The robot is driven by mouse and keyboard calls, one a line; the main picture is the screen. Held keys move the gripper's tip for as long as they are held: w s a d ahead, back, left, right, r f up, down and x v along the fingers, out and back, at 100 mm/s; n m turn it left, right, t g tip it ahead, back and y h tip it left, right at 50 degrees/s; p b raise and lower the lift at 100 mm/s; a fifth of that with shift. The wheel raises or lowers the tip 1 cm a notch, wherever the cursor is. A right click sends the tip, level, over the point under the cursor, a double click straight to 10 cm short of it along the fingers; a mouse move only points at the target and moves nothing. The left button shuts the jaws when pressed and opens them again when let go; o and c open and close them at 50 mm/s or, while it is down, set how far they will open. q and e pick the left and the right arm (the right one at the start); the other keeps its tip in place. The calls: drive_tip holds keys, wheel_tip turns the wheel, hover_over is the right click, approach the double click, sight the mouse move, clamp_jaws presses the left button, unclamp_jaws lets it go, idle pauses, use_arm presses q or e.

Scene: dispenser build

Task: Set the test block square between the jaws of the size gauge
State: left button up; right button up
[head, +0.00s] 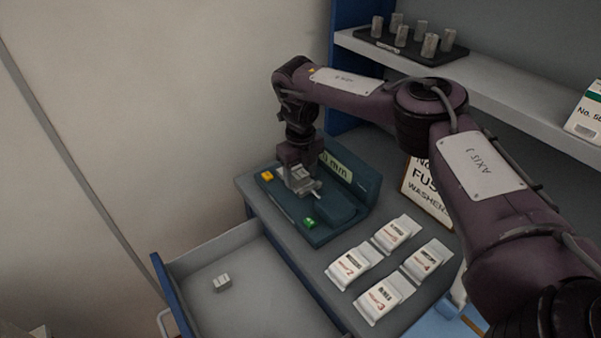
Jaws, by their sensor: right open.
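The size gauge (330,228) is a dark teal device on the counter, with a display reading in mm, a yellow button and a green button. My right gripper (299,184) points down over its pale metal jaws and is open. Pale metal shows under and around the fingers. I cannot tell gauge jaws from a block there, nor how squarely anything sits. A small pale grey block (221,282) lies in the open drawer, apart from the gripper; I cannot tell whether it is the test block. My left gripper is out of view.
Several white packets (384,298) lie on the counter right of the gauge. A washers sign (428,195) stands behind. The open drawer (205,252) juts out in front. A shelf above holds a black tray (440,57) of metal cylinders and a white box (585,115).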

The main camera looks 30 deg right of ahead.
sight(300, 174)
drive_tip(key=shift+r, duration=0.35)
wheel_tip(300, 174, up, 12)
drive_tip(key=p, duration=0.1)
drive_tip(key=shift+f, duration=0.2)
